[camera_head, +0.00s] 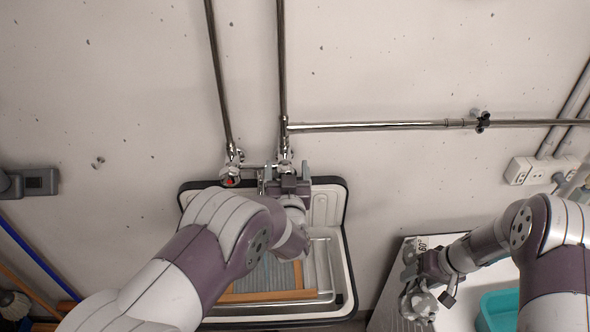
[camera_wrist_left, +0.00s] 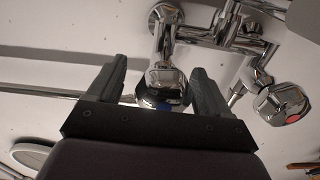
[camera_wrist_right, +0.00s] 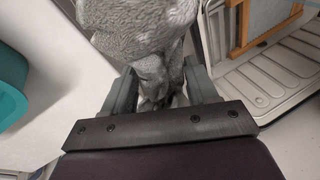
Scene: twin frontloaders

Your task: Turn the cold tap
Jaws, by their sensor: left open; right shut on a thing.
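The cold tap (camera_wrist_left: 168,82) is a chrome knob with a blue mark. In the left wrist view it sits between the two fingers of my open left gripper (camera_wrist_left: 157,88); I cannot tell whether they touch it. In the head view my left gripper (camera_head: 288,174) hides this knob. The hot tap (camera_head: 230,177) is a chrome knob with a red mark, to the left; it also shows in the left wrist view (camera_wrist_left: 284,104). My right gripper (camera_wrist_right: 163,92) is shut on a crumpled grey cloth (camera_wrist_right: 142,38), which hangs at the lower right of the head view (camera_head: 418,304).
The black-rimmed sink (camera_head: 350,262) below the taps holds a wooden-framed washboard (camera_head: 266,296). Chrome pipes (camera_head: 216,70) run up the wall. A teal container (camera_head: 497,311) stands on the white surface at right. A socket box (camera_head: 540,170) is on the wall.

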